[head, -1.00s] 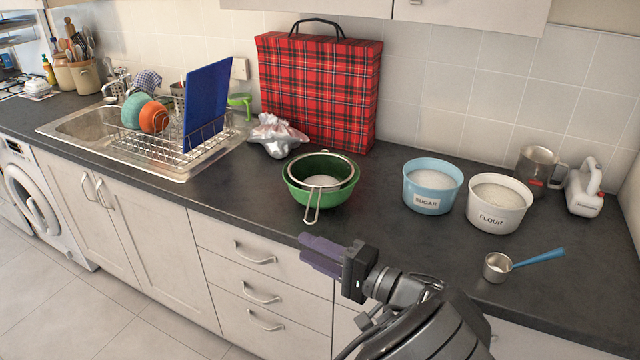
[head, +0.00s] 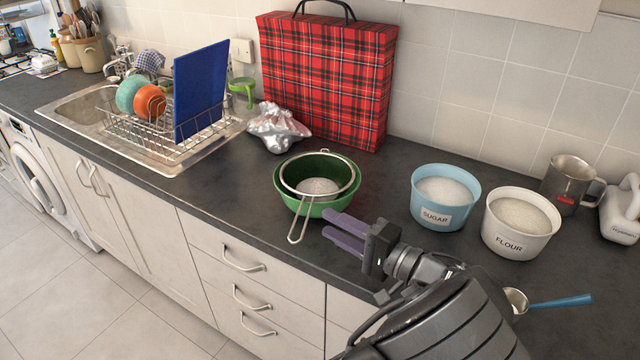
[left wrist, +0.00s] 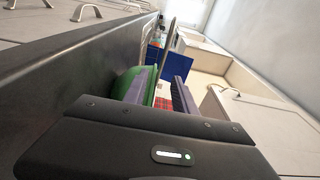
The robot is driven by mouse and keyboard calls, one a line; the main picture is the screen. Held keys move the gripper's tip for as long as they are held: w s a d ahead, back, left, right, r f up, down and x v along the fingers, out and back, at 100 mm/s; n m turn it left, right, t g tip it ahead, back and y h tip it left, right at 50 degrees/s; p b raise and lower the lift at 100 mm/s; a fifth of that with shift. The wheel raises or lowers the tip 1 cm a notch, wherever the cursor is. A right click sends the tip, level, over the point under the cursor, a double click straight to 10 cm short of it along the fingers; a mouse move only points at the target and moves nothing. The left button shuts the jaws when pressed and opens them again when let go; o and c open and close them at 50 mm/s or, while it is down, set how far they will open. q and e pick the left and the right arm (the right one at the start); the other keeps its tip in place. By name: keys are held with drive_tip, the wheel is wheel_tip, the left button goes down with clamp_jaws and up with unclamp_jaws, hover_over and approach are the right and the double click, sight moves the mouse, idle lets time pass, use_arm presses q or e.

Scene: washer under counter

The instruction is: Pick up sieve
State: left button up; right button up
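The sieve (head: 301,220) has a round metal rim and a wire handle. It rests in a green bowl (head: 318,208) on the dark counter, its handle hanging over the bowl's front toward the counter edge. White material shows inside it. My left gripper (head: 332,227) is at the bowl's lower right, its two purple fingers apart and empty, pointing toward the sieve handle. The left wrist view shows the fingers (left wrist: 160,92) apart with the green bowl (left wrist: 127,82) beside them. I cannot tell whether a finger touches the bowl. My right gripper is not in view.
A blue sugar tub (head: 443,197) and a white flour tub (head: 520,222) stand to the right. A blue-handled measuring cup (head: 560,301) is partly hidden by my arm. A plaid bag (head: 325,80) and a crumpled foil-like bag (head: 277,128) stand behind. A dish rack (head: 150,140) is left.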

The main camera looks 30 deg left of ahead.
sight(304, 209)
use_arm(q)
drive_tip(key=shift+w+a, duration=0.1)
drive_tip(key=shift+a, duration=1.2)
drive_tip(key=shift+a+r+p, duration=0.1)
drive_tip(key=shift+a+p, duration=0.25)
drive_tip(key=shift+p, duration=0.05)
drive_tip(key=a+p, duration=0.1)
drive_tip(key=a, duration=0.2)
drive_tip(key=shift+w+a, duration=0.1)
drive_tip(key=shift+a, duration=0.2)
drive_tip(key=shift+w+a, duration=0.1)
drive_tip(key=shift+a, duration=0.4)
drive_tip(key=shift+c, duration=0.3)
clamp_jaws()
